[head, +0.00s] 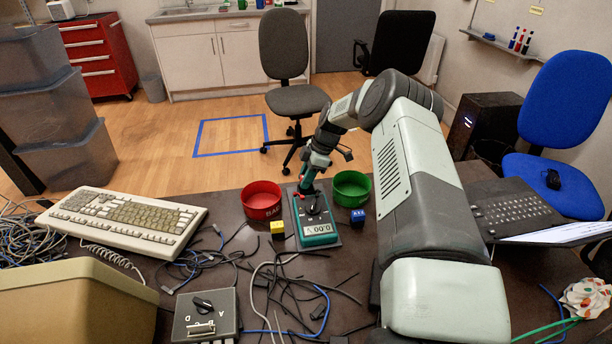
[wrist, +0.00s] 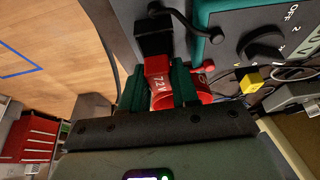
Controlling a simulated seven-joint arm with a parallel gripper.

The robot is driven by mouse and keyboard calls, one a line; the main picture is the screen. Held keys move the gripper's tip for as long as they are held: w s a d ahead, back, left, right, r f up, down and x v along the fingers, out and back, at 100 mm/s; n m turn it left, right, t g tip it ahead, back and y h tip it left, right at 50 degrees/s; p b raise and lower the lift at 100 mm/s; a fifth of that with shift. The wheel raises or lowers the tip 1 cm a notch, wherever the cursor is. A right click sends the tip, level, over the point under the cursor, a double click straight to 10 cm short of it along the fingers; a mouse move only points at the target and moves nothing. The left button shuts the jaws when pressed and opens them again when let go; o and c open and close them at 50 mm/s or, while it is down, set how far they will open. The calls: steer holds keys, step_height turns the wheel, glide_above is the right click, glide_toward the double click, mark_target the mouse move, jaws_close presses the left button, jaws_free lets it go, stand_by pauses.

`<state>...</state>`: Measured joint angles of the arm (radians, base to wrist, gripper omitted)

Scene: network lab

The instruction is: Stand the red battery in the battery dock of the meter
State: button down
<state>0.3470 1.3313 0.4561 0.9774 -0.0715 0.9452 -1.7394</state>
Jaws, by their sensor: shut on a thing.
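The red battery (wrist: 157,84), marked 7.2V, is between the green fingers of my gripper (wrist: 160,82) in the wrist view. My gripper is shut on it. The battery's far end meets a black block (wrist: 154,36) beside the teal meter (wrist: 215,15), seemingly the dock. I cannot tell whether the battery is inside it or only against it. In the head view, my gripper (head: 307,182) is over the far end of the meter (head: 319,229), and the fingers largely hide the battery and dock.
A red bowl (head: 262,203) stands left of the meter and a green bowl (head: 352,190) right of it. A yellow cube (head: 277,228) and a blue cube (head: 357,220) flank the meter. Loose cables, a keyboard (head: 120,219) and a switch box (head: 205,314) lie to the left and front.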

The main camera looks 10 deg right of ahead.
steer(key=shift+f, duration=0.4)
steer(key=c, duration=0.8)
jaws_free()
steer(key=v, duration=1)
steer(key=s+a+r+m+t+h, duration=0.1)
steer(key=s+a+r+m, duration=0.15)
steer(key=s+r, duration=0.5)
steer(key=s+a+r+m+h, duration=0.2)
steer(key=s+r+m, duration=0.15)
steer(key=r, duration=0.75)
steer(key=s+a+r+m+t+h, duration=0.1)
steer(key=s+a+r+m, duration=0.1)
steer(key=s+r, duration=0.55)
steer(key=s+r+m+t, duration=0.1)
steer(key=s+m, duration=0.2)
steer(key=s, duration=0.5)
steer(key=s+r+m+t, duration=0.1)
steer(key=s+r+m, duration=0.1)
steer(key=s, duration=0.6)
steer(key=s+d+r+m+t, duration=0.1)
steer(key=s+m, duration=0.3)
steer(key=s, duration=0.4)
steer(key=shift+s+r+m+t, duration=0.1)
steer(key=shift+r+m+t, duration=0.2)
steer(key=shift+r, duration=0.1)
